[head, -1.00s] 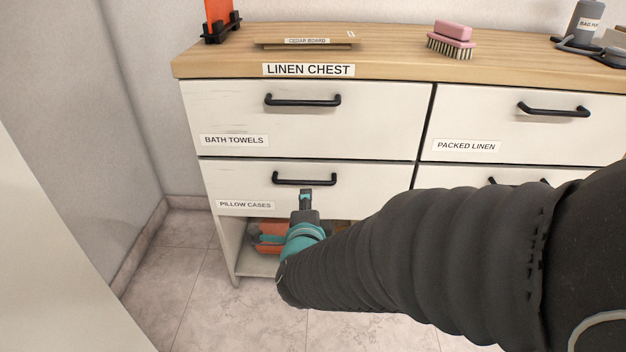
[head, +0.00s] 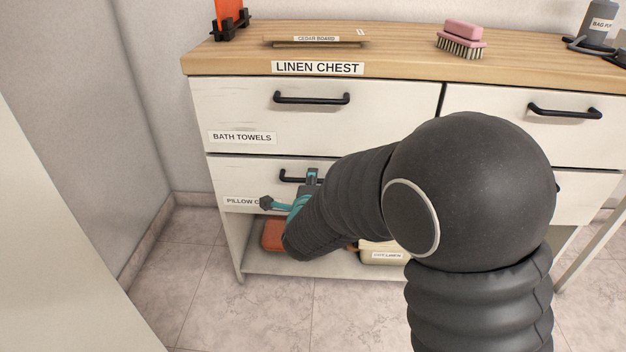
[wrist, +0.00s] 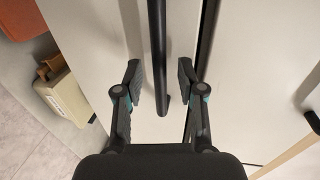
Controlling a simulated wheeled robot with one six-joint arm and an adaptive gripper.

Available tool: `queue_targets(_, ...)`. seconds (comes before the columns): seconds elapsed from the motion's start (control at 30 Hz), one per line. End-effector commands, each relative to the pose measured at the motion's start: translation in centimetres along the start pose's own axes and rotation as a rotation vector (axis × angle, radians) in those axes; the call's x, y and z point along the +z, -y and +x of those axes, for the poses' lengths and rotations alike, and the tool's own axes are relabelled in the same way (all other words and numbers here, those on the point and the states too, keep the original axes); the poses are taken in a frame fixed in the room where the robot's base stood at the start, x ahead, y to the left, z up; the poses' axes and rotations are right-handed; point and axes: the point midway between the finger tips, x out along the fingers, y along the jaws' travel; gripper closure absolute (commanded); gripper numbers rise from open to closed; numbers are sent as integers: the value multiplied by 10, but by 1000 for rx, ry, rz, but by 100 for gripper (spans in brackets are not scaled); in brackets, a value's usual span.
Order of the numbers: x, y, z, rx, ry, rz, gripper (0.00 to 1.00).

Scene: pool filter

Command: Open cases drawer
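The pillow cases drawer (head: 235,175) is the lower left drawer of the white linen chest, and its front looks closed. Its black bar handle (head: 290,179) is partly hidden behind my arm, and its label is partly covered by my gripper. My gripper (head: 290,190) is at this handle. In the wrist view my gripper (wrist: 160,85) is open, one finger on each side of the handle (wrist: 157,45). Gaps show between the bar and both fingers. The drawer front (wrist: 95,40) fills the left middle of that view.
The bath towels drawer (head: 240,105) is above, with its own handle (head: 312,98). The open shelf (head: 310,266) below holds an orange item (head: 273,235) and a cream labelled item (head: 381,253). A wall stands at left. A brush (head: 461,40) lies on top.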

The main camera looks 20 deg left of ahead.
Motion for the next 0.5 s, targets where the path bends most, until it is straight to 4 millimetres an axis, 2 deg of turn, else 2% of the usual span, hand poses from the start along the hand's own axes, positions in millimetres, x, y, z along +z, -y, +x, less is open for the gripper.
queue_targets(0.2, 0, 0, 15, 1, 0, 0, 61)
queue_targets(0.5, 0, 0, 17, 1, 0, 0, 61)
